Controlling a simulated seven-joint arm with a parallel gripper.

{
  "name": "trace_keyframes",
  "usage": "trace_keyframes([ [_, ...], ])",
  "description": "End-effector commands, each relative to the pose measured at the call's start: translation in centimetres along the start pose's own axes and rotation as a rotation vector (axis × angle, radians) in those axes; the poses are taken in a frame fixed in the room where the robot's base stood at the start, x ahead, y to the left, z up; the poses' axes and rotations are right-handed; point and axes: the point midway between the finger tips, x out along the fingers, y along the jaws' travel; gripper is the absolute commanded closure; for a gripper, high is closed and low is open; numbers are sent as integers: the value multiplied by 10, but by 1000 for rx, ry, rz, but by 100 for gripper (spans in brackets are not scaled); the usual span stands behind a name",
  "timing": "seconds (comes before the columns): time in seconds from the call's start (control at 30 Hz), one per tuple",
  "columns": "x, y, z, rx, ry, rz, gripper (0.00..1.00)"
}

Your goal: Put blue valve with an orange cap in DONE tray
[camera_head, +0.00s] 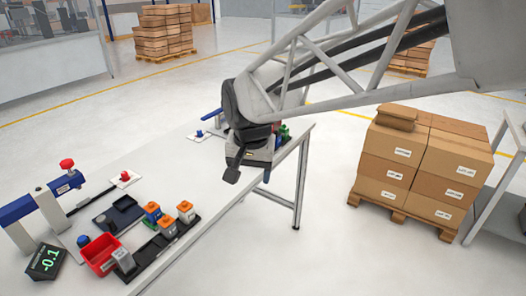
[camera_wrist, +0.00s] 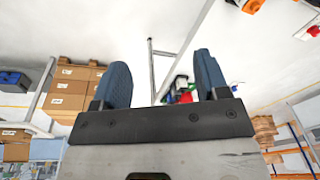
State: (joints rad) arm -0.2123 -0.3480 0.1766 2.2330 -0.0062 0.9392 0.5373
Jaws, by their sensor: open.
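My gripper (camera_head: 249,177) is raised near the table's right edge, well apart from the valves. In the wrist view my gripper (camera_wrist: 162,78) shows two blue fingers spread apart with nothing between them. A red tray (camera_head: 101,256) and a dark tray (camera_head: 118,214) sit left of the valves. I cannot read a DONE label on either.
A blue press-like fixture (camera_head: 40,205) and a display (camera_head: 46,262) reading -0.1 stand at the left. Red, green and blue parts at the table's far end are partly hidden by my gripper. Stacked boxes (camera_head: 420,165) stand right of the table. The middle tabletop is clear.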

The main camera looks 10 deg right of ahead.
Motion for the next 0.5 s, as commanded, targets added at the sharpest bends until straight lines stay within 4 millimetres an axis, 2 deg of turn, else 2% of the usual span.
trace_keyframes([
  [0.03,-5,15,9,-16,10,-2,32],
  [0.2,-12,58,38,-93,35,-2,32],
  [0.5,-14,122,94,-225,77,7,32],
])
